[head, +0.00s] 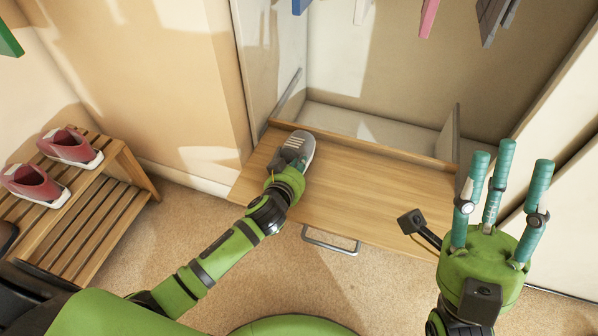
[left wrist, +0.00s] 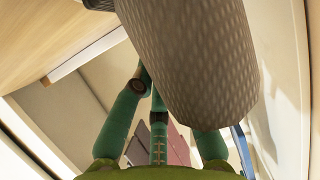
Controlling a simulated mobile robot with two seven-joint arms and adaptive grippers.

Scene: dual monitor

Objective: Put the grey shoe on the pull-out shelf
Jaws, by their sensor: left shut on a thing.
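The grey shoe (head: 297,148) has a white-edged sole and pale laces. It is over the left back part of the wooden pull-out shelf (head: 370,195), which is drawn out with its metal handle at the front. My left gripper (head: 284,167) is shut on the shoe; its fingers are mostly hidden in the head view. In the left wrist view the textured grey shoe (left wrist: 195,65) fills the upper middle, against the green fingers. I cannot tell whether the shoe touches the shelf. My right gripper (head: 508,175) is open and empty, fingers up, right of the shelf.
A slatted wooden rack (head: 95,215) with a pair of red shoes (head: 68,147) stands at the left. Cabinet walls flank the shelf, and hanging clothes (head: 429,17) show at the top. Most of the shelf's middle and right is bare.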

